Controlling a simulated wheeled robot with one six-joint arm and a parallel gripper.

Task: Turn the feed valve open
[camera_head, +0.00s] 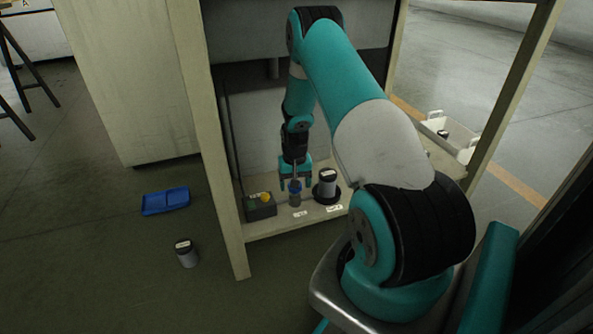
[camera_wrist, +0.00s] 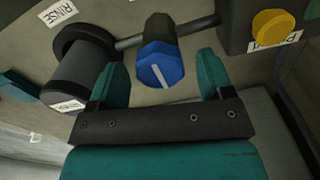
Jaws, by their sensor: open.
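The valve shows as a blue knob (camera_wrist: 160,66) with a white line across its face, on a dark body joined to a pipe. The line runs slantwise, from upper left to lower right in the wrist view. My gripper (camera_wrist: 162,72) is open, with one teal finger on each side of the knob and visible gaps to both. In the head view my gripper (camera_head: 295,178) points down over the blue knob (camera_head: 295,186) on the low shelf. I cannot read a feed label on it.
A grey canister (camera_head: 327,183) on a black base stands close right of the valve; a button box (camera_head: 260,207) with a yellow button stands left. Shelf posts (camera_head: 205,130) frame the space. A blue tray (camera_head: 165,201) and another canister (camera_head: 186,254) are on the floor.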

